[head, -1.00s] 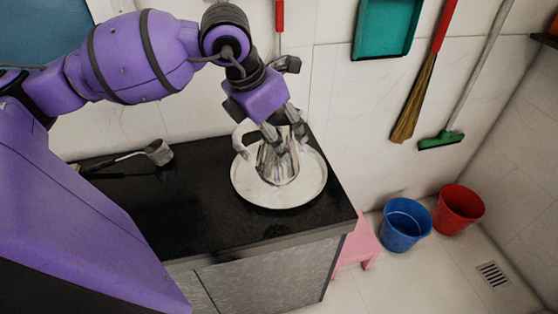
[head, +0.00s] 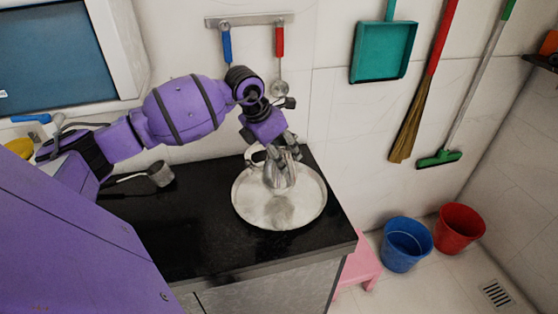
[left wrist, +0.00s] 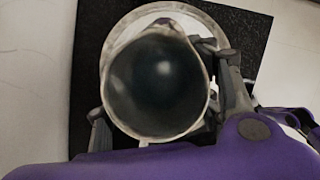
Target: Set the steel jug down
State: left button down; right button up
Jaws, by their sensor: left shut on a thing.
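The steel jug (head: 280,175) is upright over the back part of a round metal tray (head: 306,205) on the black counter. Its dull reflection shows on the tray below it, and it looks slightly raised, though contact at its base is hard to tell. My left gripper (head: 284,153) is shut on the jug from above. In the left wrist view I look down into the jug's dark, open mouth (left wrist: 158,85), with gripper fingers on both sides and the tray's pale rim (left wrist: 112,40) behind. My right gripper is not in view.
A dark ladle (head: 160,174) lies on the counter (head: 200,225) left of the tray. Blue and red buckets (head: 406,245) and a pink stool (head: 360,265) stand on the floor to the right. Utensils hang on the wall behind. The counter in front of the tray is clear.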

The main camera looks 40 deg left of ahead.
pick_arm(q)
notch_tip(320, 180, down, 3)
jog(key=shift+w+a+f, duration=0.1)
jog(key=shift+w+f, duration=0.05)
jog(key=shift+f, duration=0.15)
jog(key=c, duration=0.6)
grip_release()
jog(key=shift+c, duration=0.2)
